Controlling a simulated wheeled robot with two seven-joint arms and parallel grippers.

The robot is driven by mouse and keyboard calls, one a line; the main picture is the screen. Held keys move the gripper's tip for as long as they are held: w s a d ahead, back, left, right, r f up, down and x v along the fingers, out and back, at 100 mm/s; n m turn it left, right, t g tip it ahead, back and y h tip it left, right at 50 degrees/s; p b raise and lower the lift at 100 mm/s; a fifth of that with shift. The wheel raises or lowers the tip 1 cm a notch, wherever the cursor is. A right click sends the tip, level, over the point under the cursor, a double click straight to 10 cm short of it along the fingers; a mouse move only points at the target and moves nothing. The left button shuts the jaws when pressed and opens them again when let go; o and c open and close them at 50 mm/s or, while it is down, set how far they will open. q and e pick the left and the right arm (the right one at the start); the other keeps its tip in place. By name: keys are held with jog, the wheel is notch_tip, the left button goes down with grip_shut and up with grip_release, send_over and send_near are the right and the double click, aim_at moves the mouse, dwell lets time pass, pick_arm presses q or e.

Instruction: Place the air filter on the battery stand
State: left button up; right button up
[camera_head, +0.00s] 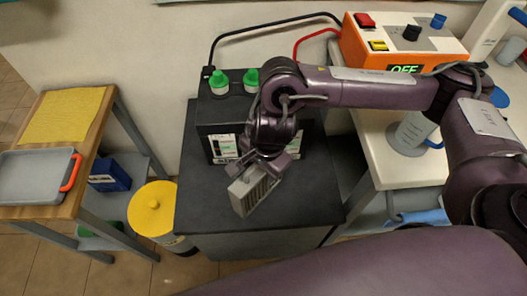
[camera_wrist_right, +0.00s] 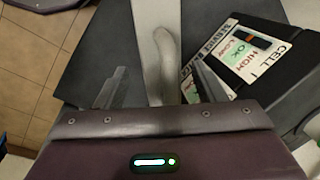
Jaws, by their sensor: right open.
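The air filter (camera_head: 250,195), a light grey block with a ribbed face, is over the dark top of the battery stand (camera_head: 310,208), in front of the black battery. It looks set at an angle, and I cannot tell if its whole base rests on the top. My right gripper (camera_head: 264,168) is just above it and partly hides its upper end. In the right wrist view the filter's pale narrow side (camera_wrist_right: 157,45) lies between the two spread fingers (camera_wrist_right: 158,88), with gaps on both sides. My left gripper is not in view.
The black battery (camera_head: 215,115) with green caps and a cell label (camera_wrist_right: 255,50) stands close behind the filter. A yellow-lidded bucket (camera_head: 153,208) and wooden cart (camera_head: 85,150) are left. The stand's front right is bare.

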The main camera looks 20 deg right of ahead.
notch_tip(320, 180, up, 11)
jog(key=s+d+p, duration=0.1)
jog(key=s+p, duration=0.1)
jog(key=shift+f, duration=0.15)
dwell(0.5)
